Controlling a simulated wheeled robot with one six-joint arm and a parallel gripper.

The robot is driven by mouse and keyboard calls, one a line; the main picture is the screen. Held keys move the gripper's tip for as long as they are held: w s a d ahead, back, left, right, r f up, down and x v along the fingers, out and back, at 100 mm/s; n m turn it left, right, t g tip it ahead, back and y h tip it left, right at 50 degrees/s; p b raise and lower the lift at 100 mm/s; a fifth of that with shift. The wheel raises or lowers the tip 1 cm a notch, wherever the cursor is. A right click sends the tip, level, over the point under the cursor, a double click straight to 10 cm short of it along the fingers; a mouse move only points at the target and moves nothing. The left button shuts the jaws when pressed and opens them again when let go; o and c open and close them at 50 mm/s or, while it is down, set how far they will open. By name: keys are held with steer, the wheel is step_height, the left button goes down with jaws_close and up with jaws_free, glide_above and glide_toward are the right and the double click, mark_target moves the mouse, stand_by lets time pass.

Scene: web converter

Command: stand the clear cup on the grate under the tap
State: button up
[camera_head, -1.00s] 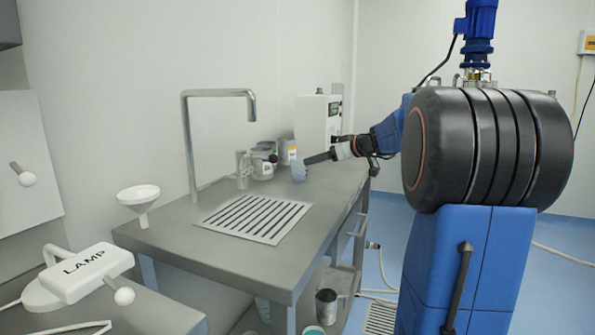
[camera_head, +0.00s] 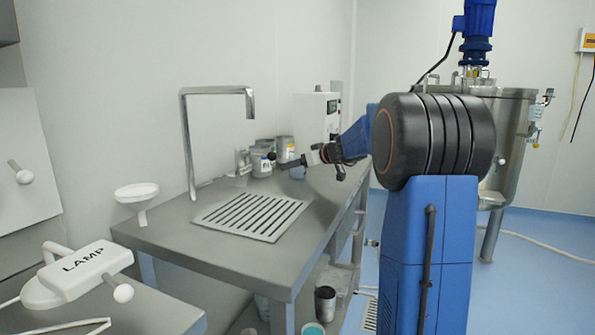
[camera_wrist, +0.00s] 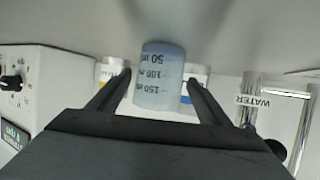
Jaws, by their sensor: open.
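The clear cup (camera_wrist: 160,82) is a bluish, see-through beaker with mL marks. In the wrist view it appears between the two fingers of my gripper (camera_wrist: 160,90), with a gap showing at its sides. In the head view the cup (camera_head: 298,173) stands on the bench, partly hidden by my gripper (camera_head: 281,163). My gripper is open; I cannot tell how deep the cup sits between the fingers. The slotted grate (camera_head: 251,216) lies bare in the bench top, nearer the camera. The tall steel tap (camera_head: 187,140) rises at its left, its spout bent over toward the grate.
A labelled jar (camera_head: 260,163), a grey can (camera_head: 285,146) and a clear cylinder (camera_head: 241,163) stand close beyond the gripper. A white box (camera_head: 312,118) is at the back. Bench space between cup and grate is clear.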

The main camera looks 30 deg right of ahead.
steer(key=x, duration=0.4)
steer(key=shift+d+f, duration=0.15)
steer(key=shift+f, duration=0.15)
steer(key=c, duration=1.3)
steer(key=shift+o, duration=0.2)
